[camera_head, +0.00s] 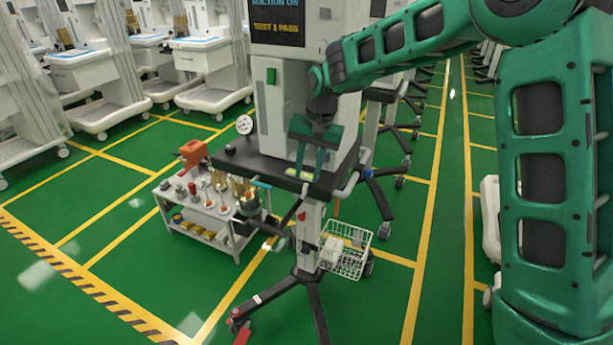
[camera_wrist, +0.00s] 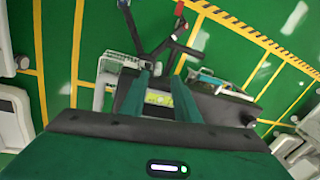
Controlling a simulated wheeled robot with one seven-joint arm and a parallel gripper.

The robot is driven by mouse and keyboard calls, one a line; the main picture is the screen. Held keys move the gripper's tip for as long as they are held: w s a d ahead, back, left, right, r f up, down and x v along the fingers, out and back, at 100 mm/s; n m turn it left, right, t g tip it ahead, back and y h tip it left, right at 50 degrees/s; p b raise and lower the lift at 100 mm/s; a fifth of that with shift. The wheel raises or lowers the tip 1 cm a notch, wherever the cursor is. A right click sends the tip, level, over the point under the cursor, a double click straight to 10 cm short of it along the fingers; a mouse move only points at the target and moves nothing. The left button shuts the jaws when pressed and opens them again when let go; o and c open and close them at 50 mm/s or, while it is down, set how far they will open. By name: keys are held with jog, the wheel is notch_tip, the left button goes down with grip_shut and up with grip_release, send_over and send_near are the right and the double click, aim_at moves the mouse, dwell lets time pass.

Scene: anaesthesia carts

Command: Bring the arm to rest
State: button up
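My gripper (camera_head: 308,172) hangs from my green arm in front of the anaesthesia cart's white body (camera_head: 284,110), with its fingers pointing down over the cart's dark shelf. In the wrist view my gripper (camera_wrist: 163,78) shows two fingers spread apart with nothing between them. Yellow-green labels (camera_wrist: 158,98) on the shelf show beyond the fingers. I cannot tell whether the fingertips touch the shelf. The cart's screen (camera_head: 277,16) reads "SUCTION ON" and "TEST 1 PASS".
A round gauge (camera_head: 244,125) stands at the shelf's left. A low grey trolley (camera_head: 192,219) with several small parts is left of the cart. A white wire basket (camera_head: 344,255) hangs on the cart's pole. More carts line the back left. Green floor is clear at front left.

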jog(key=s+d+r+h, duration=0.1)
jog(key=s+d+r, duration=0.1)
jog(key=s+d, duration=0.45)
jog(key=s+d+r+m+h, duration=0.1)
jog(key=s+d+r, duration=0.15)
jog(key=d, duration=0.65)
jog(key=s+d+r, duration=0.2)
jog(key=s+d, duration=0.3)
jog(key=d, duration=0.3)
jog(key=s+d, duration=0.3)
jog(key=s, duration=0.5)
jog(key=s+d+f+m, duration=0.1)
jog(key=s+d, duration=0.3)
jog(key=s, duration=0.5)
jog(key=s+d+f+g, duration=0.1)
jog(key=s+d, duration=0.2)
jog(key=s, duration=0.6)
jog(key=shift+d+m, duration=0.35)
jog(key=shift+m, duration=0.05)
jog(key=shift+w+f, duration=0.3)
jog(key=shift+w, duration=0.35)
